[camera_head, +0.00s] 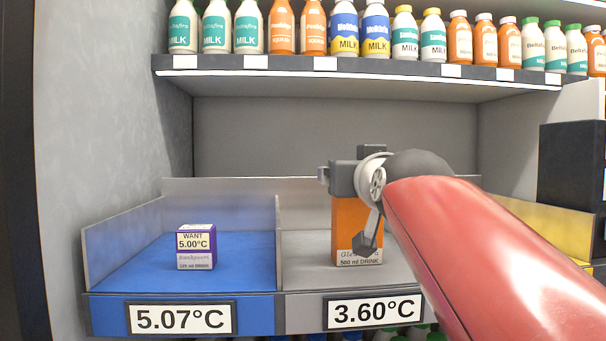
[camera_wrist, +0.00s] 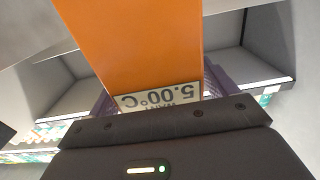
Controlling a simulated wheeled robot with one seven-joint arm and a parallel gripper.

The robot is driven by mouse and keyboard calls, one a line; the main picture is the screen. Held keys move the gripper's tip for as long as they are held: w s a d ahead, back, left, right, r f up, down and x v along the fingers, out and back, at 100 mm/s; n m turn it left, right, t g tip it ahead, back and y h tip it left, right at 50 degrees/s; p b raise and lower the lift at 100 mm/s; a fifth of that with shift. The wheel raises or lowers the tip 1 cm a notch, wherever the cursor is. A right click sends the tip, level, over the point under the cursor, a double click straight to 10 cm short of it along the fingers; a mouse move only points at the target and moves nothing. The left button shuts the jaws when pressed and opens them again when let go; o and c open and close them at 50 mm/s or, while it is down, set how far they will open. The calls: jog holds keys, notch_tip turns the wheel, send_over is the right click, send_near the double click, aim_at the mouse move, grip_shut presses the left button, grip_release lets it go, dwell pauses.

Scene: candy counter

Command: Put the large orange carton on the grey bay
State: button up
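The large orange carton (camera_head: 347,218) stands upright over the grey bay (camera_head: 305,272) in the head view. Its lower label reads 500 ml DRINK. Its base is at or very near the bay floor; I cannot tell if it touches. My gripper (camera_head: 350,178) is at the carton's upper part and hides its top. In the wrist view the orange carton (camera_wrist: 140,45) fills the upper middle, with an upside-down WANT 5.00°C label. The fingers of my gripper (camera_wrist: 160,98) lie against both its sides, shut on it.
A small purple carton (camera_head: 196,248) labelled WANT 5.00°C stands in the blue bay (camera_head: 130,277), whose sign reads 5.07°C. The grey bay's sign (camera_head: 375,311) reads 3.60°C. A low divider (camera_head: 279,240) separates them. A bottle shelf (camera_head: 350,68) hangs above. A yellow bay (camera_head: 560,232) is at right.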

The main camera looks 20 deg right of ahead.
jog(key=shift+o, duration=0.2)
jog(key=shift+r, duration=0.1)
jog(key=shift+r+p, duration=0.2)
jog(key=shift+p, duration=0.1)
jog(key=s+a+b, duration=0.2)
jog(key=s, duration=0.9)
jog(key=shift+s+a+f, duration=0.15)
jog(key=shift+s, duration=0.25)
